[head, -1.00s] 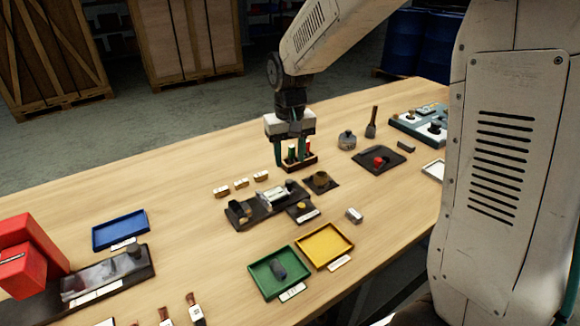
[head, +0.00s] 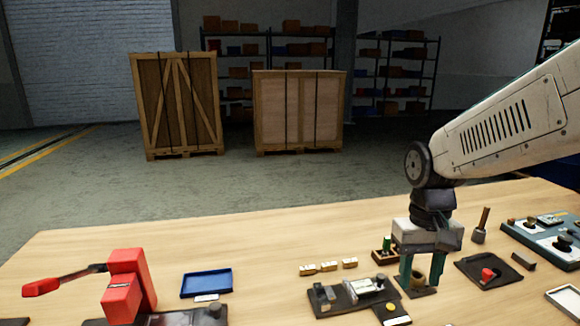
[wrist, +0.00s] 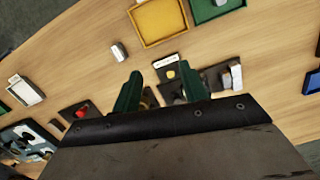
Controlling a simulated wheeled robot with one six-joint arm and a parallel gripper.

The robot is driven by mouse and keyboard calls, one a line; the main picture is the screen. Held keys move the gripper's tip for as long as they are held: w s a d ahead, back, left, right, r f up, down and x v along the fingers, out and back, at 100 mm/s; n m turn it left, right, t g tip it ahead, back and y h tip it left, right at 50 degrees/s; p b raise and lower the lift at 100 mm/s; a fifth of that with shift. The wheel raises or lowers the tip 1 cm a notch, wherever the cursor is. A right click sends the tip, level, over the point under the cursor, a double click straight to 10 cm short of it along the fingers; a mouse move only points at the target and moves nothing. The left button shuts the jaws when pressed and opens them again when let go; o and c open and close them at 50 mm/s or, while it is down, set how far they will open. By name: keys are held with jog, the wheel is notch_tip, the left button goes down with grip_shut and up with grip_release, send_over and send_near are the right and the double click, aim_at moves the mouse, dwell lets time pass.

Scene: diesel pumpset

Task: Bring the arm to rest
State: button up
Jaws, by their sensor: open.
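My gripper (head: 421,284) points down over the wooden bench (head: 150,240), its two green fingers apart with nothing seen between them. In the head view it is just right of a small wooden holder (head: 381,256) with a green item. A dark plate with a round brown part (head: 418,283) shows between and behind the fingers. I cannot tell the gap between fingertips and plate. In the wrist view my gripper (wrist: 161,80) shows spread fingers, and its body hides much of the bench.
A dark plate with a red knob (head: 488,272) and an upright handled tool (head: 482,225) stand right. A red lever device (head: 128,285) and blue tray (head: 207,283) are far left.

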jog(key=s+d+r+t, duration=0.1)
jog(key=s+r, duration=0.2)
jog(key=s, duration=0.5)
jog(key=s+d+r+t, duration=0.1)
jog(key=s+r, duration=0.2)
jog(key=s, duration=0.5)
jog(key=shift+s+t, duration=0.25)
jog(key=shift+t, duration=0.15)
